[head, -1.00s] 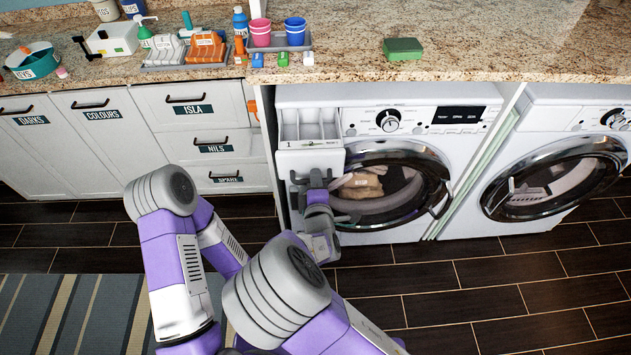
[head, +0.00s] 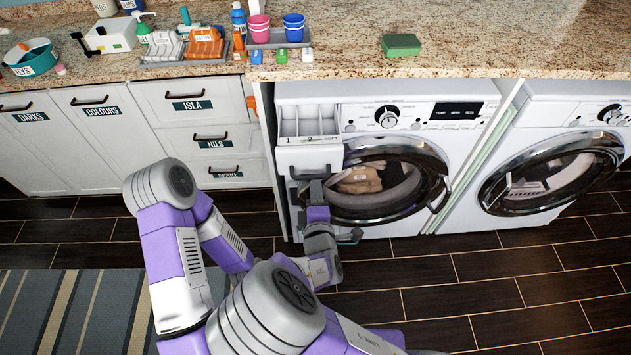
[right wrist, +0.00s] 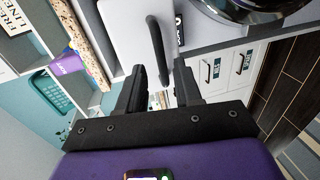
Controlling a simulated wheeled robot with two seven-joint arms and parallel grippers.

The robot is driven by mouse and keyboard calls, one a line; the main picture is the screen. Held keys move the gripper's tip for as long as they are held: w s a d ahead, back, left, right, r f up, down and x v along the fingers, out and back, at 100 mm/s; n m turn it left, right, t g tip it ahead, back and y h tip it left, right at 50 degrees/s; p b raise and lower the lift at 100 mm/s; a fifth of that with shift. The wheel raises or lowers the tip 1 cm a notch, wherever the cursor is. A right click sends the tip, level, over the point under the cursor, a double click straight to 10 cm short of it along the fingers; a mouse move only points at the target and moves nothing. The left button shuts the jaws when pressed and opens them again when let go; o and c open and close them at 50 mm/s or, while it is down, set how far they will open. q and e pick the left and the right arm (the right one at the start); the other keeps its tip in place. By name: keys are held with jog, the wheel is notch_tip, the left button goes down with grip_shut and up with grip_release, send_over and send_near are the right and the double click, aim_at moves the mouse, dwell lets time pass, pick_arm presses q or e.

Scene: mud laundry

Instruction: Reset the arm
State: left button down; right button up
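My right gripper (head: 315,190) is low in front of the left washing machine (head: 365,120), just below its pulled-out detergent drawer (head: 310,158). In the right wrist view the two black fingers of my right gripper (right wrist: 158,75) stand apart with nothing clamped. A black bar handle (right wrist: 157,48) on a white front shows between and beyond the fingertips; I cannot tell whether they touch it.
The round washer door (head: 392,180) is close to the right of my gripper, with a tan bundle (head: 360,180) behind it. A second washer (head: 550,185) stands right. The counter (head: 350,55) above holds bottles, cups and a green sponge (head: 401,44). Open floor (head: 440,285) lies at lower right.

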jog(key=shift+s+d+r, duration=0.1)
jog(key=shift+s, duration=0.35)
jog(key=s+d+f+m+g+h, duration=0.1)
jog(key=s+d+f+m+g, duration=0.25)
jog(key=f, duration=0.45)
jog(key=s+d+f+m+g, duration=0.3)
jog(key=d+f+m+g, duration=0.15)
jog(key=f, duration=0.25)
jog(key=s+d+f+m+g+h, duration=0.1)
jog(key=s+d+f+m+g, duration=0.3)
jog(key=f, duration=0.4)
jog(key=s+f+m+g+y, duration=0.3)
jog(key=s+m, duration=0.3)
jog(key=m, duration=0.4)
jog(key=shift+a+y, duration=0.25)
jog(key=shift+y, duration=0.55)
